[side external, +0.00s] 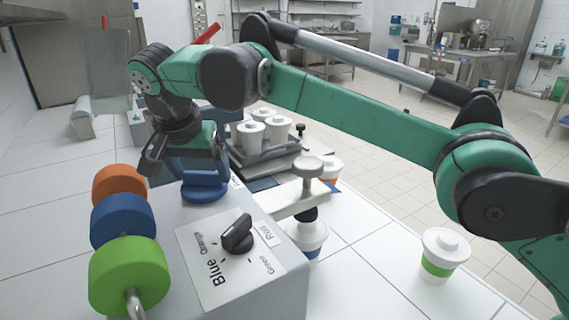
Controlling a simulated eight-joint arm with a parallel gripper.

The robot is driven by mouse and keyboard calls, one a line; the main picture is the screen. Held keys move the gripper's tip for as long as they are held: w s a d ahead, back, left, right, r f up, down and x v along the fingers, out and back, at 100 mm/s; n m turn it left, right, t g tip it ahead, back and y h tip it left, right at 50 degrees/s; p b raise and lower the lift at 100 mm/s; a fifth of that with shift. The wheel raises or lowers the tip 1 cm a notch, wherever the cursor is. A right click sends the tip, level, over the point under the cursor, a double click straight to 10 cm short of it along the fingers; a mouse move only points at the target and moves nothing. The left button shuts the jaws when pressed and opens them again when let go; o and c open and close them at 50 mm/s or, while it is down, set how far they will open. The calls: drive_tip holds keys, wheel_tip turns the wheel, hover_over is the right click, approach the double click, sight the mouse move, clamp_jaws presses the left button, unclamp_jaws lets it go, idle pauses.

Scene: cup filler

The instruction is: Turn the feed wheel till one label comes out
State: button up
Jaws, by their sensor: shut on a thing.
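My gripper (186,168) points down at the far left edge of the grey machine box (285,290). Its dark fingers are shut on what looks like the blue feed wheel (205,190), which shows in front of and below them. The grip itself is partly hidden. Orange (118,183), blue (122,219) and green (128,275) rolls sit on a rod at the box's left. A black selector knob (238,235) stands on a white plate marked Blue, Orange, Green and Roll. Its exact setting is hard to read. I see no loose label.
A beige arm with a round knob (308,168) juts right from the box. Under it stands a blue-banded lidded cup (306,238); an orange-banded cup (329,170) is behind. A rack (280,154) holds several white cups. A green-banded cup (441,255) stands right.

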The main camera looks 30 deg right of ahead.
drive_tip(key=o, duration=1.1)
